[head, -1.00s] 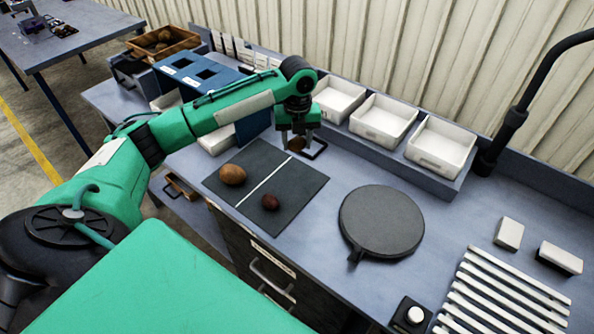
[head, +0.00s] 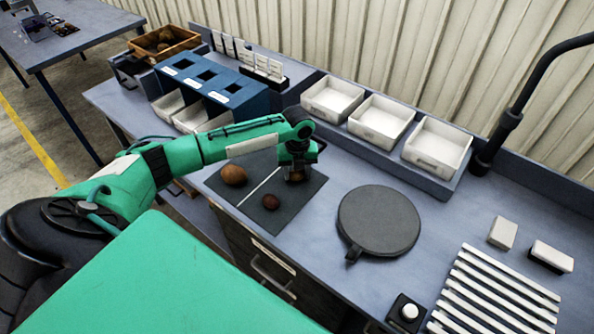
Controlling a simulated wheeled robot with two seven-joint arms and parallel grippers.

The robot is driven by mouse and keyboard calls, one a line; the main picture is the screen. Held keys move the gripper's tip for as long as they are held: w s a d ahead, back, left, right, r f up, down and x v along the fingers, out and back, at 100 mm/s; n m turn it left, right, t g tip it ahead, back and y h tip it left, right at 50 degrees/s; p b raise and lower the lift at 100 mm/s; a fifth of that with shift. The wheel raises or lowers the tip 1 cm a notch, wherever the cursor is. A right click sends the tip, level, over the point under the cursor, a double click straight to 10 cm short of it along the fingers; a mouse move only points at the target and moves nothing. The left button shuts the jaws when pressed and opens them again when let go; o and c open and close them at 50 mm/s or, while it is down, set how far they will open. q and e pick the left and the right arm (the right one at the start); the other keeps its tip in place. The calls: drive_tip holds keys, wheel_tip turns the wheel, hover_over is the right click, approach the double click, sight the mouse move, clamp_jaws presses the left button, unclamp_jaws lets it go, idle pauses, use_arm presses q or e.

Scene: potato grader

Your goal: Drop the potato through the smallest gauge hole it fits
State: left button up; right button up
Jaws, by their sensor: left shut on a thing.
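My left gripper (head: 296,176) is low over the right part of the dark mat (head: 257,221), shut on a brown potato that is mostly hidden between its fingers. I cannot tell whether that potato touches the mat. A larger tan potato (head: 233,174) lies on the mat's left part, and a small dark red-brown potato (head: 271,201) lies near the middle, right of the white line. The blue gauge box (head: 246,101) with square holes in its top stands behind the arm at the upper left. My right gripper is out of view.
White bins (head: 171,107) sit under the gauge. Three white trays (head: 378,121) stand along the back. A round dark plate (head: 379,221) lies right of the mat, with white slats (head: 495,295) farther right. A wooden crate (head: 163,44) is at the back left.

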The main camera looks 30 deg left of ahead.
use_arm(q)
drive_tip(key=shift+f, duration=0.15)
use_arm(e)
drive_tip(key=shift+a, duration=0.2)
use_arm(q)
drive_tip(key=o, duration=1)
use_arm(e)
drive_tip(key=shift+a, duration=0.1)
use_arm(q)
wheel_tip(320, 180, up, 12)
drive_tip(key=b, duration=0.2)
drive_tip(key=shift+r+b, duration=0.2)
drive_tip(key=shift+b, duration=0.15)
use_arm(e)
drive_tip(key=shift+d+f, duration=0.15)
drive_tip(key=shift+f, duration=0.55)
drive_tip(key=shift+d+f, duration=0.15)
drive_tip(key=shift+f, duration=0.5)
